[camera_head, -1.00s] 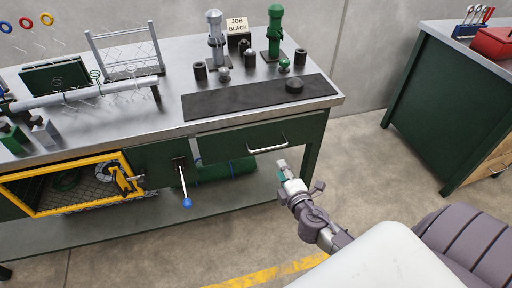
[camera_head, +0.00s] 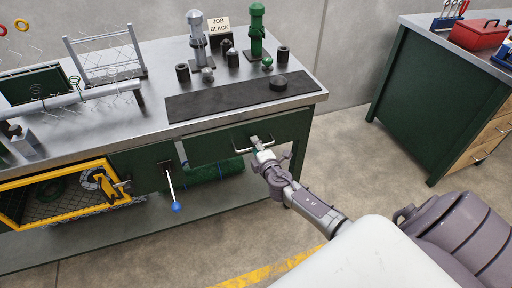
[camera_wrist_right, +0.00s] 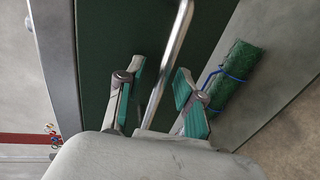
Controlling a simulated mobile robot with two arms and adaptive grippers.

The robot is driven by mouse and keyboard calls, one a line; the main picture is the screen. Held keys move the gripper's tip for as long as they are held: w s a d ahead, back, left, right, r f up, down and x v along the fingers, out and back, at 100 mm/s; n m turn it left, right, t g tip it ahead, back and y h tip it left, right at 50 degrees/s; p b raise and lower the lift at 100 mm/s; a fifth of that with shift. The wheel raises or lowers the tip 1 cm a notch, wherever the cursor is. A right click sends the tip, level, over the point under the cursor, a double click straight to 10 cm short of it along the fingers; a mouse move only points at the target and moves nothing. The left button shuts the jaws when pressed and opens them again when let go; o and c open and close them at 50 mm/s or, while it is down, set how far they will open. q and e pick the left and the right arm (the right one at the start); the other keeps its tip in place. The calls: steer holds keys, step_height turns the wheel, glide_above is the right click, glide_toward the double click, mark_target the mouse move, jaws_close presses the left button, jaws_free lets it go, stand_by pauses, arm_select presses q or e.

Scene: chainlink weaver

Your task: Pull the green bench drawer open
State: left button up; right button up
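The green drawer front (camera_head: 210,146) is in the bench under the worktop's right part, and it looks flush with the bench. Its silver bar handle (camera_head: 240,151) is partly covered by my right gripper (camera_head: 257,143). In the right wrist view the handle (camera_wrist_right: 170,58) runs between the two teal-padded fingers of my right gripper (camera_wrist_right: 161,78). The fingers are apart, with gaps to the bar, so the gripper is open around or just short of the handle; the exact depth is hard to tell. My left gripper is not in view.
A lever with a blue knob (camera_head: 176,207) sticks out left of the drawer, beside a yellow-framed mesh door (camera_head: 62,190). A green roll (camera_head: 213,170) lies on the lower shelf. A green cabinet (camera_head: 430,100) stands at right. The floor between is clear.

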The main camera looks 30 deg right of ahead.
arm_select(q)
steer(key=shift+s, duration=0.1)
arm_select(e)
steer(key=shift+c, duration=0.4)
jaws_close()
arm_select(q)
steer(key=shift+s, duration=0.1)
arm_select(e)
steer(key=shift+s, duration=0.1)
